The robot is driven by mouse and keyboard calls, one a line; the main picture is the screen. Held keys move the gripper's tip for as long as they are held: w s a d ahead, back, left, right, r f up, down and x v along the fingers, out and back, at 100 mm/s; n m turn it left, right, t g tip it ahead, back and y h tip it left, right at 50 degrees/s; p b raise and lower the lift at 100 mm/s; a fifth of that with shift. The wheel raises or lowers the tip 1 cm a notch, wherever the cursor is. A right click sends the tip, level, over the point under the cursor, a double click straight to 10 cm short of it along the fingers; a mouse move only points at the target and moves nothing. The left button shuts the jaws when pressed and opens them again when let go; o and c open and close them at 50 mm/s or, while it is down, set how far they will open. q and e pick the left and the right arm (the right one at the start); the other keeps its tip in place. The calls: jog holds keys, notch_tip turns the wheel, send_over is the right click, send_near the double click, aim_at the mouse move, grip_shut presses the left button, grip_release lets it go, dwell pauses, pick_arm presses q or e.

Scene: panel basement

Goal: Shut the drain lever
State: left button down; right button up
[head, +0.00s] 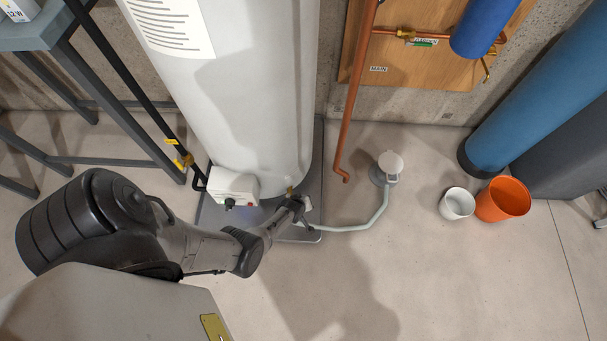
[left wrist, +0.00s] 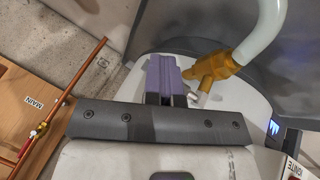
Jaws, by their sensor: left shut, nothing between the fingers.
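The brass drain valve (left wrist: 216,68) sits low on the white tank (head: 245,90), with a pale hose (left wrist: 268,32) on its outlet. In the head view only a bit of brass (head: 290,190) shows, beside my left gripper (head: 303,205). My left gripper's purple fingers (left wrist: 165,78) are together and empty, just left of the valve in the left wrist view. A small pale piece (left wrist: 201,99), perhaps the drain lever, shows by the fingertips below the brass body. It is partly hidden, so I cannot tell its position or whether the fingers touch it. My right gripper is out of view.
The hose (head: 372,219) runs along the floor to a round floor drain (head: 379,174). A white control box (head: 233,186) is on the tank, left of my gripper. A copper pipe (head: 355,100) comes down nearby. White (head: 457,204) and orange (head: 503,200) buckets stand right.

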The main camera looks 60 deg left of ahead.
pick_arm(q)
jog(key=shift+s+a, duration=0.1)
jog(key=shift+a, duration=0.05)
jog(key=d+r+p, duration=0.6)
jog(key=r+p, duration=0.2)
jog(key=shift+w+r+p, duration=0.15)
jog(key=shift+w+p, duration=0.05)
jog(key=shift+p, duration=0.15)
jog(key=shift+a, duration=0.1)
dwell(0.5)
